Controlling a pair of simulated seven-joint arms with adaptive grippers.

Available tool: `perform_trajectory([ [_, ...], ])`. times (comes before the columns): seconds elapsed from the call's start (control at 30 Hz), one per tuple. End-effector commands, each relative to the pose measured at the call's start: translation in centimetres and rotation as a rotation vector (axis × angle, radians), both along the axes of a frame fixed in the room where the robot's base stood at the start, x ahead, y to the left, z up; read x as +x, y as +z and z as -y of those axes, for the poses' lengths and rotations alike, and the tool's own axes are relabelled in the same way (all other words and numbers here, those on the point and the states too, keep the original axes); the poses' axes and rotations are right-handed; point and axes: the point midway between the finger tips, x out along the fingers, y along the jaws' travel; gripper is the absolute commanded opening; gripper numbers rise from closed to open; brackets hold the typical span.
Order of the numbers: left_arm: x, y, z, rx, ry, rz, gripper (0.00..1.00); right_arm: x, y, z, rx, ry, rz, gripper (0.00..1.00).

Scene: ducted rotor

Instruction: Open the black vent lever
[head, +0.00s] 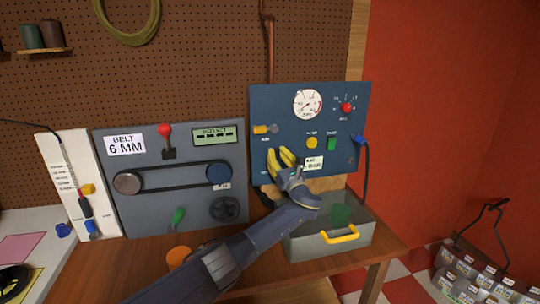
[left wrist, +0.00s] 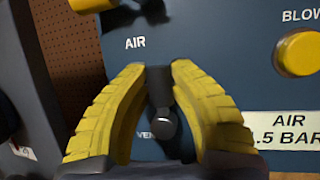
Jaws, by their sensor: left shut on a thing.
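The black vent lever (left wrist: 160,85) is on the blue air panel (head: 262,105), above a partly covered label that begins "VEN". In the left wrist view it stands upright between my yellow fingers, with a round grey knob or hub at its lower end. My left gripper (left wrist: 158,70) is shut on the lever near its upper end. In the head view my left gripper (head: 280,157) is at the panel's lower left, and its fingers hide the lever. My right gripper is not in view.
A yellow-handled lever (head: 262,129) sits just above my gripper. A yellow button (head: 312,143) and a green switch (head: 332,143) are to the right. A grey bin with a yellow handle (head: 340,236) stands below the panel. A belt-drive panel (head: 135,215) stands to the left.

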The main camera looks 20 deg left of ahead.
Motion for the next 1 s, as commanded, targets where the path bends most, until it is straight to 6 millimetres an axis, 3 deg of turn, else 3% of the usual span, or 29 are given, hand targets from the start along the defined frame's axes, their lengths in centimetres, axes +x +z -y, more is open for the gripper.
perform_trajectory([
  [0.4,0.10,0.12,0.02,0.006,0.000,-0.003,0.00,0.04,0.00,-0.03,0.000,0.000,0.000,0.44],
  [0.43,0.10,0.12,0.02,0.006,0.000,-0.003,0.24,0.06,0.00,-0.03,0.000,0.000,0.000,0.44],
  [0.63,0.08,0.08,0.09,0.006,-0.001,-0.002,0.47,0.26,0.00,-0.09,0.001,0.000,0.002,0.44],
  [1.0,0.02,0.02,0.06,0.003,-0.001,-0.001,0.47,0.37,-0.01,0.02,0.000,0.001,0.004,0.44],
])
